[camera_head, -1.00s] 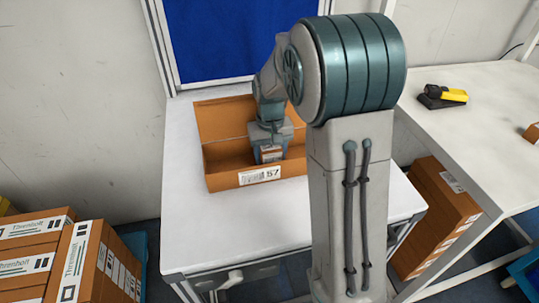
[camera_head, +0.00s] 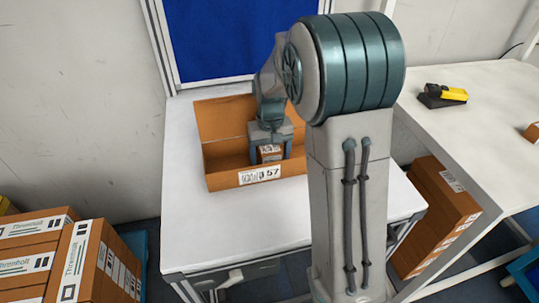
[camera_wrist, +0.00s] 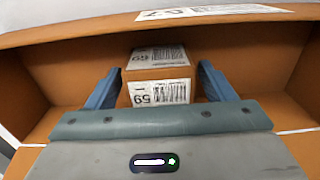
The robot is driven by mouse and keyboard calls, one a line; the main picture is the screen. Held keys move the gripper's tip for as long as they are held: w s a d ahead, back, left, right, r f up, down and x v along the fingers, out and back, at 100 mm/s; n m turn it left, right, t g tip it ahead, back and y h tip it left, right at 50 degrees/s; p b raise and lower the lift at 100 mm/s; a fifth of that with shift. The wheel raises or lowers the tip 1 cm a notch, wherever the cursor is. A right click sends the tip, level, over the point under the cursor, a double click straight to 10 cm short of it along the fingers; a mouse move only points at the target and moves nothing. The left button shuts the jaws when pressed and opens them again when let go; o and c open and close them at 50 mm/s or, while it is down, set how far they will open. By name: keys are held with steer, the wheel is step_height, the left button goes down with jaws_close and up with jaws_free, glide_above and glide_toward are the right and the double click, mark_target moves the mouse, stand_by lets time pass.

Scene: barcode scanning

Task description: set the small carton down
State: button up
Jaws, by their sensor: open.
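The small carton (camera_wrist: 158,76) is brown with white barcode labels numbered 59. It stands inside the open brown box (camera_head: 221,180), whose front label reads 57. My gripper (camera_head: 270,156) reaches down into this box around the carton. In the wrist view my gripper (camera_wrist: 158,88) is open, with one blue finger on each side of the carton and a gap showing beside the fingers. In the head view the carton (camera_head: 270,153) shows between the fingers. Its underside is hidden, so its contact with the box floor cannot be seen.
The box walls stand close around my gripper. The white table (camera_head: 225,225) is clear around the box. A yellow and black scanner (camera_head: 444,95) sits on the right table (camera_head: 480,120). Stacked cartons (camera_head: 95,262) stand at the lower left, and more cartons (camera_head: 436,210) under the right table.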

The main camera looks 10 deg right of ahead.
mark_target(270, 149)
step_height(270, 149, up, 10)
steer(key=shift+r, duration=0.1)
steer(key=shift+s+r, duration=0.1)
steer(key=shift+r, duration=0.4)
steer(key=s+f+t, duration=0.2)
steer(key=s+t, duration=0.1)
steer(key=s, duration=1.8)
steer(key=shift+s+f, duration=0.3)
steer(key=shift+s, duration=0.1)
steer(key=shift+a, duration=0.15)
